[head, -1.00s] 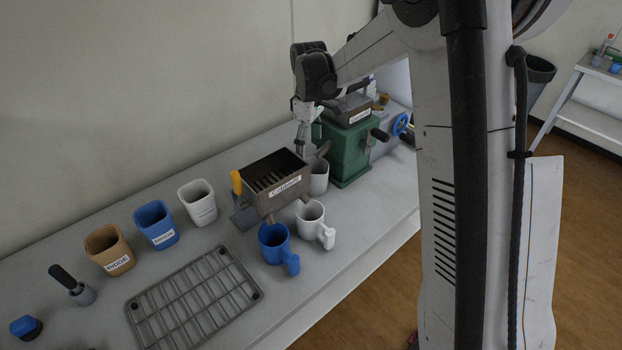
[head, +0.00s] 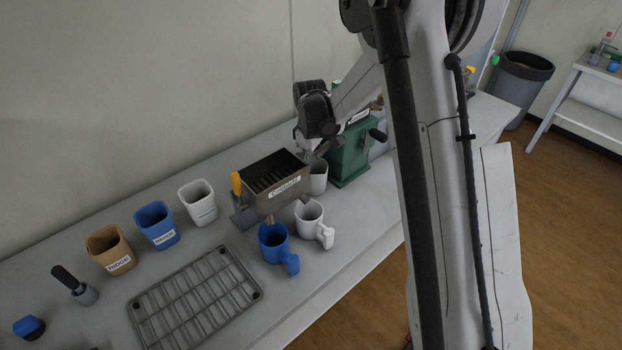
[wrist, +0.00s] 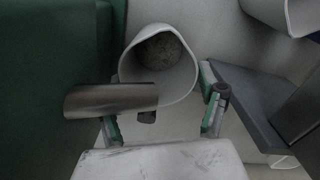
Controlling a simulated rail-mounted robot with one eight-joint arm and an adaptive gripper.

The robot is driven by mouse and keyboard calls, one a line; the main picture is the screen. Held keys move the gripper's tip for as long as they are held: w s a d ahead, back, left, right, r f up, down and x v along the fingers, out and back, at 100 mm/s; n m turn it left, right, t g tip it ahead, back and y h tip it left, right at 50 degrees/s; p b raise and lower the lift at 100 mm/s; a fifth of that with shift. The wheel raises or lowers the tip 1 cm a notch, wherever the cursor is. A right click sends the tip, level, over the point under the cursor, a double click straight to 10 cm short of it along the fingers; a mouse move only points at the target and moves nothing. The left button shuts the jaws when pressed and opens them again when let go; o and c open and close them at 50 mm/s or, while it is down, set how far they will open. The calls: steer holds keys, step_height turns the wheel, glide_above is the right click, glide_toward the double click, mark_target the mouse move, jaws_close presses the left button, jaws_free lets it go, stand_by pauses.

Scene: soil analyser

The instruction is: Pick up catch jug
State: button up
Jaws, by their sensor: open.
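A white jug (head: 319,178) stands between the green crusher (head: 350,152) and the metal splitter box, and fits the catch jug best. In the wrist view the white jug (wrist: 186,82) shows from above, with brown-grey material inside. A metal spout (wrist: 110,98) reaches over its left rim. My gripper (wrist: 162,110) is open, with one finger at each side of the jug's near side. I cannot tell whether they touch it.
The splitter box (head: 275,184) stands close left of the jug. A white mug (head: 309,216) and a blue mug (head: 272,243) stand in front. A wire rack (head: 195,297) and labelled tan, blue and white cups (head: 110,250) are further left. The bench front right is clear.

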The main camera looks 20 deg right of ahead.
steer(key=c, duration=1.6)
steer(key=shift+r, duration=0.2)
